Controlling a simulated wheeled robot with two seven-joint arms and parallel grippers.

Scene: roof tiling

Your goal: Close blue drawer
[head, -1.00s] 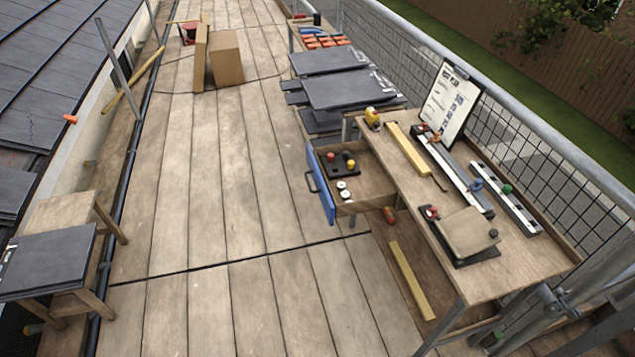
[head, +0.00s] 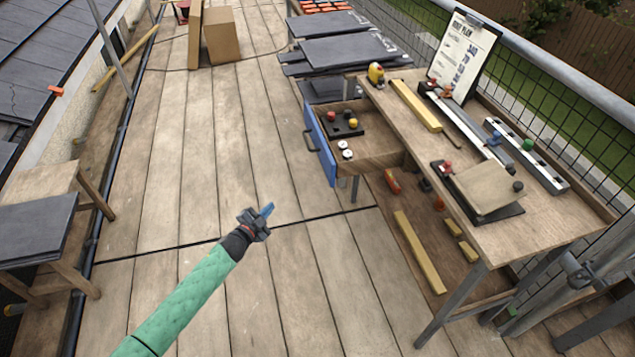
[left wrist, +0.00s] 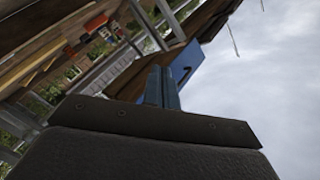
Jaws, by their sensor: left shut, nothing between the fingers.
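The blue drawer (head: 320,146) is pulled out from the left side of the wooden workbench (head: 405,127), its blue front with a dark handle (head: 310,141) facing left. My right gripper is not in view.
The bench top holds a clipboard (head: 462,55), a yellow bar (head: 415,105), metal rails and a board (head: 487,185). Dark slates (head: 350,50) are stacked beyond the drawer. A stool (head: 45,188) stands at the left. The deck left of the drawer is clear.

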